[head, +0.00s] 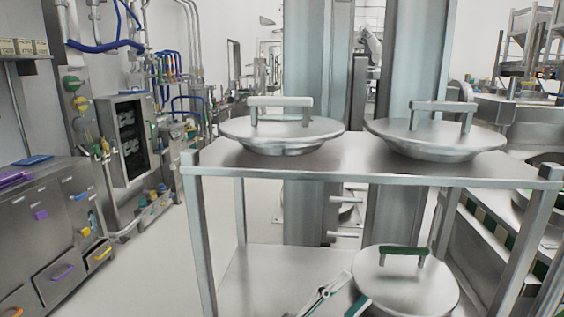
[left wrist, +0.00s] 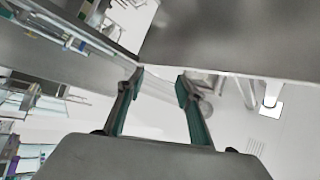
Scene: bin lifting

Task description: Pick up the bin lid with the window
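Three round metal lids with bar handles are in the head view. The top-left lid (head: 230,128) has a grey handle and a pale patch beside it; I cannot tell for sure that this is a window. The top-right lid (head: 470,135) also has a grey handle and shows no clear window. A lower lid (head: 405,290) has a green handle and no window that I can make out. My left gripper (head: 356,286) is low at the bottom, beside the lower lid and below the tabletop. In the left wrist view the gripper (left wrist: 159,76) is open with nothing between its fingers. My right gripper is out of view.
The two upper lids stand on a metal table (head: 340,168) with legs and a lower shelf (head: 262,268). A cabinet with drawers (head: 45,235) and pipework line the left wall. More metal equipment stands at right. Floor is clear between cabinet and table.

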